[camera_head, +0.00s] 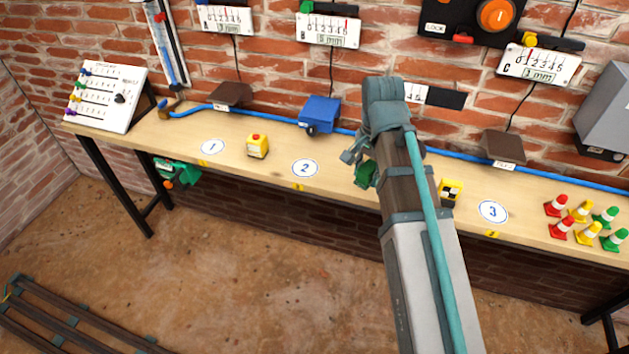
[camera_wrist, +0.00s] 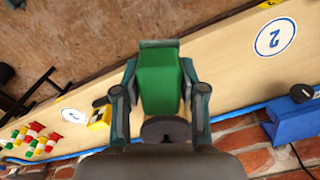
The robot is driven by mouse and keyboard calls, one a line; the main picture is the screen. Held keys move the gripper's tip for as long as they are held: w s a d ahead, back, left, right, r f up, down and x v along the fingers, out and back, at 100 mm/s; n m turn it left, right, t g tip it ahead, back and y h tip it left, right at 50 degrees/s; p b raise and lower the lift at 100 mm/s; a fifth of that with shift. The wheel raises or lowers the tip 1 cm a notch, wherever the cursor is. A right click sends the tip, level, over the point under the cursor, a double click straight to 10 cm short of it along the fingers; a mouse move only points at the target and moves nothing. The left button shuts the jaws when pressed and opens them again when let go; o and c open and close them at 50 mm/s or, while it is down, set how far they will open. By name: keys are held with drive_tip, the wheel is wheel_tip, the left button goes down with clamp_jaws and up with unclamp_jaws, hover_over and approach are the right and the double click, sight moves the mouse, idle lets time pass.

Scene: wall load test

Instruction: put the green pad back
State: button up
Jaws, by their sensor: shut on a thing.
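The green pad (camera_wrist: 160,82) sits between the two fingers of my gripper (camera_wrist: 159,68) in the wrist view, and the gripper is shut on it. In the head view a bit of the green pad (camera_head: 367,173) shows beside my arm, above the bench (camera_head: 335,172) between the round markers 2 and 3. My arm hides most of my gripper there. How high the pad is above the bench top is hard to tell.
A yellow block (camera_head: 258,146) stands between markers 1 and 2. A yellow-and-black block (camera_head: 450,191) stands right of my arm, and several small cones (camera_head: 583,221) stand at the right end.

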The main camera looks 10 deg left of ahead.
drive_tip(key=shift+s+a, duration=0.1)
drive_tip(key=shift+a, duration=0.25)
drive_tip(key=w+a+f+p, duration=0.3)
drive_tip(key=w, duration=0.5)
hover_over(346, 178)
drive_tip(key=s, duration=0.1)
drive_tip(key=f, duration=0.2)
drive_tip(key=f+p, duration=0.1)
drive_tip(key=f, duration=0.2)
drive_tip(key=shift+s+d, duration=0.1)
drive_tip(key=shift+d, duration=0.1)
drive_tip(key=shift+w+a+f, duration=0.15)
drive_tip(key=shift+w+f, duration=0.2)
drive_tip(key=shift+f, duration=0.2)
drive_tip(key=shift+w+f+p, duration=0.2)
drive_tip(key=shift+f+p, duration=0.65)
drive_tip(key=shift+f, duration=1.05)
drive_tip(key=shift+f, duration=0.1)
drive_tip(key=o, duration=1)
